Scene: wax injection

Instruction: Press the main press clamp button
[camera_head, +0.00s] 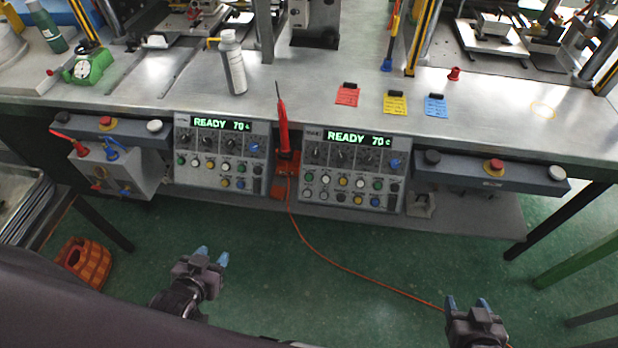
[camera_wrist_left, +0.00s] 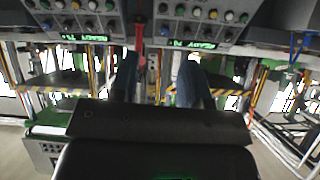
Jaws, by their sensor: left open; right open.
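Two control panels hang on the front of the bench, a left one (camera_head: 218,155) and a right one (camera_head: 352,170). Each has a lit READY 70 display, knobs and rows of coloured buttons. Their button labels are too small to read, so I cannot tell which is the main press clamp button. The panels also show at the top of the left wrist view, the right-hand one there (camera_wrist_left: 200,18) partly cut off. My left gripper (camera_head: 212,256) is open and empty, below and in front of the left panel. My right gripper (camera_head: 467,304) is open and empty at the lower right.
Grey button bars flank the panels, left (camera_head: 125,130) and right (camera_head: 490,172), each with black, red and white buttons. A red pen-like tool (camera_head: 283,130) stands between the panels, its orange cable trailing below. A white bottle (camera_head: 233,65) stands on the bench (camera_head: 300,90).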

